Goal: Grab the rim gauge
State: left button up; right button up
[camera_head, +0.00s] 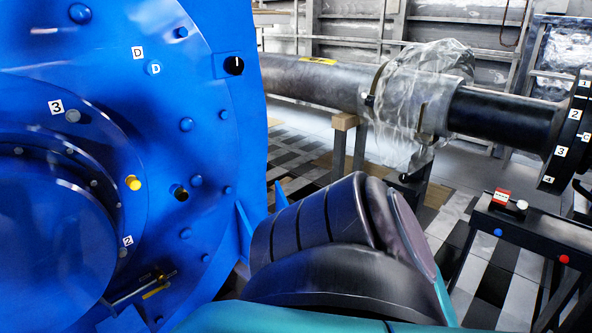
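I cannot tell for sure which thing is the rim gauge. A small red block with a white label (502,196) sits on top of a dark stand at the right, next to a small pale round piece (521,205). A thin rod-like tool with yellow and dark parts (150,286) lies against the lower part of the big blue motor (205,60) at the left. Neither gripper shows. A large dark and teal link of my own arm fills the bottom middle and hides what is behind it.
A dark stand (545,232) with blue and red buttons is at the right. A grey shaft (320,85), partly wrapped in clear plastic (415,95), runs to a black numbered flange (568,135). Checkered floor (470,285) is open between arm and stand.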

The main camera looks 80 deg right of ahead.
aim_at(500, 202)
jog(key=z, duration=4)
jog(key=i+j+u, duration=0.35)
jog(key=i+j, duration=0.15)
jog(key=i+j+u, duration=0.35)
jog(key=i, duration=0.3)
jog(key=i+z, duration=0.4)
jog(key=i, duration=0.2)
jog(key=i+j+z, duration=0.1)
jog(key=i+z, duration=0.3)
jog(key=i, duration=0.2)
jog(key=i+j+z, duration=0.1)
jog(key=i, duration=0.5)
jog(key=i+j, duration=0.25)
jog(key=i, duration=0.3)
jog(key=l+z, duration=0.05)
